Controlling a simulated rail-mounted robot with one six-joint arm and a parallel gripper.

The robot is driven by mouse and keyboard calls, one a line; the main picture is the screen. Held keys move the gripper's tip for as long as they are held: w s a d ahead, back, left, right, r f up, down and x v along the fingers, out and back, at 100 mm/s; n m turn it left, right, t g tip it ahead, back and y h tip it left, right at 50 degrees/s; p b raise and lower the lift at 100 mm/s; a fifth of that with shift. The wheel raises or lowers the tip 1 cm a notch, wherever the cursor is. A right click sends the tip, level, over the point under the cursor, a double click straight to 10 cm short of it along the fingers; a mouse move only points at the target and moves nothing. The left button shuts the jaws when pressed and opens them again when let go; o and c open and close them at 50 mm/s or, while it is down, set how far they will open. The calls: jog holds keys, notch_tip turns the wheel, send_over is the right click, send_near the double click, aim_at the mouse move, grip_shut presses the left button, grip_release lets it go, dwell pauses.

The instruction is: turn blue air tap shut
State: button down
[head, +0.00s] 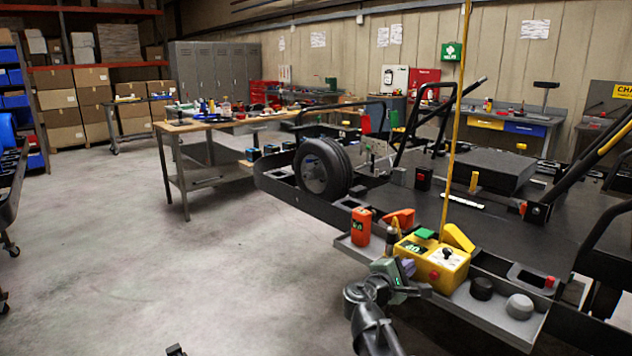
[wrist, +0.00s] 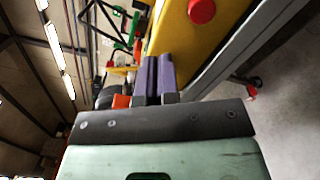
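I cannot make out a blue air tap in either view. My gripper (head: 408,267) is low in the head view, at the near side of a yellow control box (head: 460,262). In the wrist view its two purple fingers (wrist: 158,72) lie side by side, shut, with nothing seen between them. The yellow box (wrist: 178,38) with its red button (wrist: 201,11) is just beyond and to the right of the fingers there. I cannot tell whether the fingers touch the box.
The box stands on a grey shelf (head: 487,312) along the kart stand, with an orange device (head: 361,226), a black knob (head: 482,288) and a grey knob (head: 520,306). A yellow pole (head: 456,120) rises behind. A workbench (head: 215,122) stands further back.

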jog(key=shift+s+d+r, duration=0.15)
jog(key=shift+s+d, duration=0.05)
jog(key=shift+s, duration=0.05)
jog(key=v, duration=0.6)
dwell(0.3)
